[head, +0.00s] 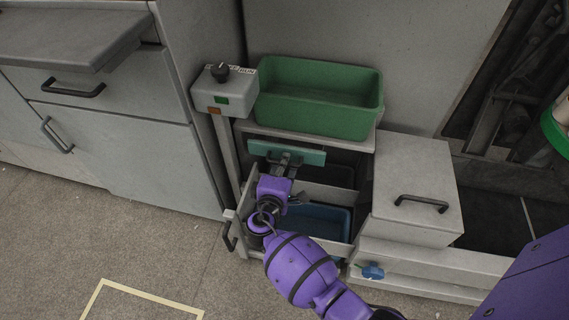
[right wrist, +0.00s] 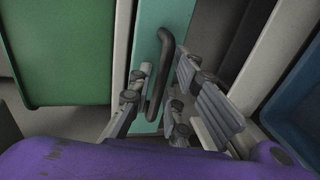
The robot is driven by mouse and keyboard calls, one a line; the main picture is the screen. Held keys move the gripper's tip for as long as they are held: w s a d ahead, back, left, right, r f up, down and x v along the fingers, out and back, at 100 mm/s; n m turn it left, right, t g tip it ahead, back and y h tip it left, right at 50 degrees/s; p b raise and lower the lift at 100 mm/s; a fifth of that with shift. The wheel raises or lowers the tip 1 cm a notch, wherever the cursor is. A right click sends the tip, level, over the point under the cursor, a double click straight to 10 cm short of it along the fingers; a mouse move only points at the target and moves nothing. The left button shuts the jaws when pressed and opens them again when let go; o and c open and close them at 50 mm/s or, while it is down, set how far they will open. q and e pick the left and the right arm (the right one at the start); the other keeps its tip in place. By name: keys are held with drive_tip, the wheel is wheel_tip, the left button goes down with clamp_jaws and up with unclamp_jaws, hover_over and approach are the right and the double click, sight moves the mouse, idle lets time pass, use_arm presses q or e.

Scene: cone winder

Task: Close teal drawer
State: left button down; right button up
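The teal drawer (head: 316,157) shows its front panel below the green bin, with a dark bar handle. The panel (right wrist: 152,28) and handle (right wrist: 166,45) also show in the right wrist view. My right gripper (head: 287,166) is at the handle, and its arm hides part of the area below. In the right wrist view the fingers of this gripper (right wrist: 165,100) are apart, one on each side of the handle's near end. I cannot tell whether they touch it. How far the drawer stands out is hard to tell. My left gripper is not in view.
A lower grey drawer stands open with a blue bin (head: 328,220) inside, below my gripper. The green bin (head: 318,98) sits above. A control box (head: 224,90) on a post stands left, and a grey lidded box (head: 415,180) right. Floor is clear at front left.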

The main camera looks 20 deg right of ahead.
drive_tip(key=shift+c, duration=0.4)
clamp_jaws()
drive_tip(key=x, duration=0.1)
drive_tip(key=b+x, duration=0.1)
drive_tip(key=x, duration=0.2)
drive_tip(key=shift+r, duration=0.45)
drive_tip(key=shift+o, duration=0.4)
unclamp_jaws()
drive_tip(key=shift+w, duration=0.1)
